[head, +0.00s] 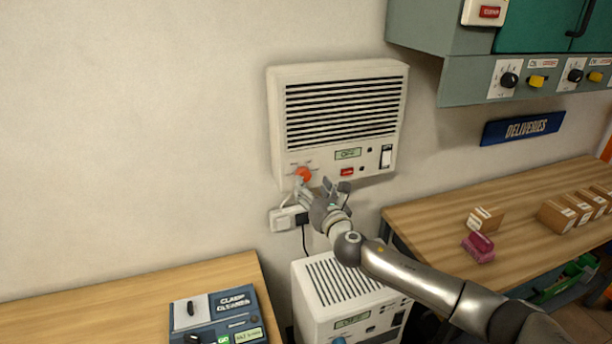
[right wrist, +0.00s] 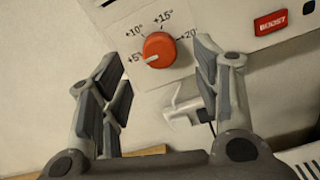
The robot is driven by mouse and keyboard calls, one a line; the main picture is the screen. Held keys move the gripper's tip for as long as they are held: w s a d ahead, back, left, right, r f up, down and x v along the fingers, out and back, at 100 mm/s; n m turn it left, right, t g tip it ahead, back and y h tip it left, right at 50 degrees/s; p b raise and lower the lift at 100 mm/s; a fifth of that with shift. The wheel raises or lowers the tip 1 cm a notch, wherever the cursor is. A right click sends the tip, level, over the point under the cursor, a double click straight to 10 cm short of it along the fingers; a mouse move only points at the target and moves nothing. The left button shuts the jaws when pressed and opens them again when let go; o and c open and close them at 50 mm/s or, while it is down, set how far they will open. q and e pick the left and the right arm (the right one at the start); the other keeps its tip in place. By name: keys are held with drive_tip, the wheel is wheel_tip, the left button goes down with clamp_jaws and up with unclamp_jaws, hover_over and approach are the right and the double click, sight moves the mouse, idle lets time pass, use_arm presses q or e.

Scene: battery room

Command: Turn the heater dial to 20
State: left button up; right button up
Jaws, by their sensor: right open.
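The white heater (head: 337,120) hangs on the wall in the head view. Its round orange-red dial (head: 303,174) is at the lower left of its front. In the right wrist view the dial (right wrist: 159,49) has +5°, +10°, +15° and +20° printed around it. Its pale pointer mark faces lower left, near or just below +5°. The heater's small display (head: 348,154) seems to read OFF. My right gripper (head: 322,190) is open and empty just below the heater front. In the wrist view its fingers appear either side of the dial, apart from it. My left gripper is out of view.
A white socket with a plug (head: 288,218) is on the wall below the dial. A second white unit (head: 345,290) stands beneath. A wooden bench with a clamp cleaner (head: 218,315) is at left; a bench with boxes (head: 572,212) is at right. A red BOOST button (right wrist: 271,22) is right of the dial.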

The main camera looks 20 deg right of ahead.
sight(305, 177)
drive_tip(key=shift+w+a, duration=0.1)
drive_tip(key=shift+w, duration=2.7)
drive_tip(key=c, duration=1)
drive_tip(key=shift+c, duration=0.2)
